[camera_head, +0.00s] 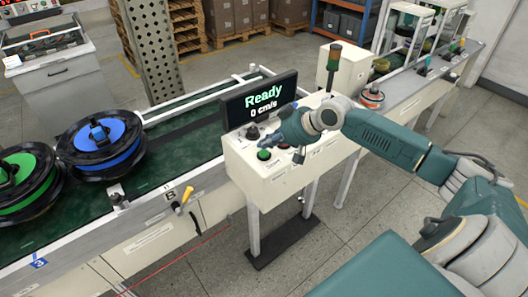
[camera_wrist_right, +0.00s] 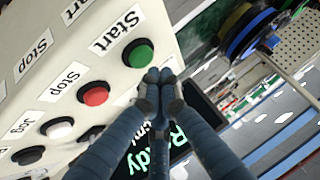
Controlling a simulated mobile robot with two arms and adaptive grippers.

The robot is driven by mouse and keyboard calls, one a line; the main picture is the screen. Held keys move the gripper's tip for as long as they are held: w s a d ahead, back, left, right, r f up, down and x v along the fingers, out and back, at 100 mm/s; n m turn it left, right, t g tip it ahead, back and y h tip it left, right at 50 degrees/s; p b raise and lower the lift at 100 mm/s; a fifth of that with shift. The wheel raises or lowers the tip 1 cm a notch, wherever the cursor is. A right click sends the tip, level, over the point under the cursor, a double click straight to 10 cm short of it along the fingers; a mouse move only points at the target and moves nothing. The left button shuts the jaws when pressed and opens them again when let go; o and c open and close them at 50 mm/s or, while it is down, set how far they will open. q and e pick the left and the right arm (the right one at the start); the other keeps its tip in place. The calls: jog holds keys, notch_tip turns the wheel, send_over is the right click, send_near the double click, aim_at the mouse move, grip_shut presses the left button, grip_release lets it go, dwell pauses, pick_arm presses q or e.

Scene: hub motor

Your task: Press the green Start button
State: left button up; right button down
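The green Start button (camera_head: 264,155) sits on the sloped face of the white control box. It also shows in the right wrist view (camera_wrist_right: 138,53), beside its "Start" label. My right gripper (camera_head: 270,140) is over the box, close to the green button. In the right wrist view its fingertips (camera_wrist_right: 158,76) are drawn together with nothing between them, and they appear beside the green button's edge. Whether they touch the button I cannot tell. A red Stop button (camera_wrist_right: 93,94) is next to the green one. My left gripper is not in view.
The display (camera_head: 258,100) reads "Ready" and "0 cm/s" behind the box. White and black buttons (camera_wrist_right: 57,128) follow the red one in the right wrist view. A green conveyor (camera_head: 190,135) carries blue and green wheels at the left.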

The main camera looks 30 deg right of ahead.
aim_at(266, 153)
jog(key=shift+f, duration=0.1)
jog(key=shift+f, duration=0.3)
jog(key=shift+f, duration=0.65)
dwell(0.9)
jog(key=shift+r, duration=0.1)
jog(key=shift+r+p, duration=0.9)
jog(key=shift+p, duration=0.2)
jog(key=shift+r, duration=0.1)
notch_tip(266, 153, up, 5)
jog(key=p, duration=0.5)
jog(key=shift+a, duration=0.1)
